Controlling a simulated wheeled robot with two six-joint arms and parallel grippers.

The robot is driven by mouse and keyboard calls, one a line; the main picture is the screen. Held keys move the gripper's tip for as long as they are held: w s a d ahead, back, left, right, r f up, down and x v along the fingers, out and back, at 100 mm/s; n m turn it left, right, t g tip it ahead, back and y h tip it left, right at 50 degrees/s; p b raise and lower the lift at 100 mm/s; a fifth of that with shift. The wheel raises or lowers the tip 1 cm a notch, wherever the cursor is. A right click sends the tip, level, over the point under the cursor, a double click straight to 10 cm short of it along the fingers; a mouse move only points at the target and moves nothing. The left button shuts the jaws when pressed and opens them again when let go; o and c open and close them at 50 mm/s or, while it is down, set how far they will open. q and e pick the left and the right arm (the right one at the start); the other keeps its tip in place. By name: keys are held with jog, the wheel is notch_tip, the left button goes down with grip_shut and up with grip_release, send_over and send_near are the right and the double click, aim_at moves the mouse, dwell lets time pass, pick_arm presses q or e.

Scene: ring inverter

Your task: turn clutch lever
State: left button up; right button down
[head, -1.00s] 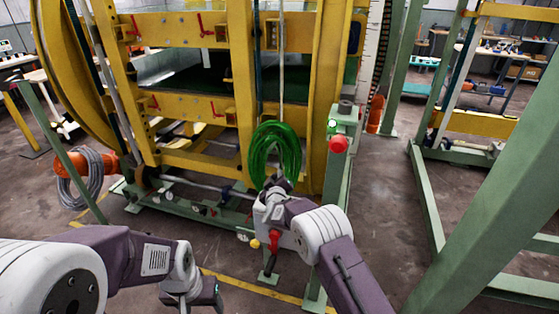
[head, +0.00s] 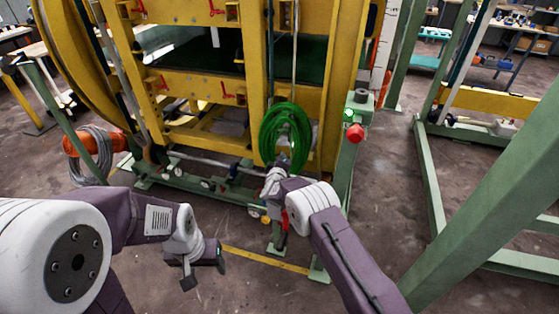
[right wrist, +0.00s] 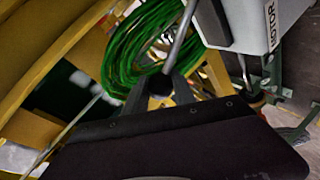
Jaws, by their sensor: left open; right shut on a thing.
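The clutch lever (right wrist: 181,38) is a thin metal rod with a black knob at its end in the right wrist view. My right gripper (right wrist: 160,88) is shut on it at the knob, one dark finger on each side. In the head view my right gripper (head: 276,178) is just below the green hose coil, and my arm hides most of the lever there. My left gripper (head: 203,268) is open and empty, hanging low over the floor at left, apart from the machine.
A green hose coil (head: 286,137) hangs on the yellow machine frame (head: 205,140). A grey box marked MOTOR (right wrist: 258,22) is close to the lever. Open floor (head: 395,185) lies beyond the post.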

jog(key=shift+a+f, duration=0.1)
jog(key=c, duration=1)
grip_release()
jog(key=shift+c, duration=0.2)
jog(key=shift+s+r, duration=0.2)
jog(key=shift+s, duration=0.05)
jog(key=v, duration=0.8)
jog(key=shift+s+p, duration=0.25)
jog(key=shift+p, duration=0.1)
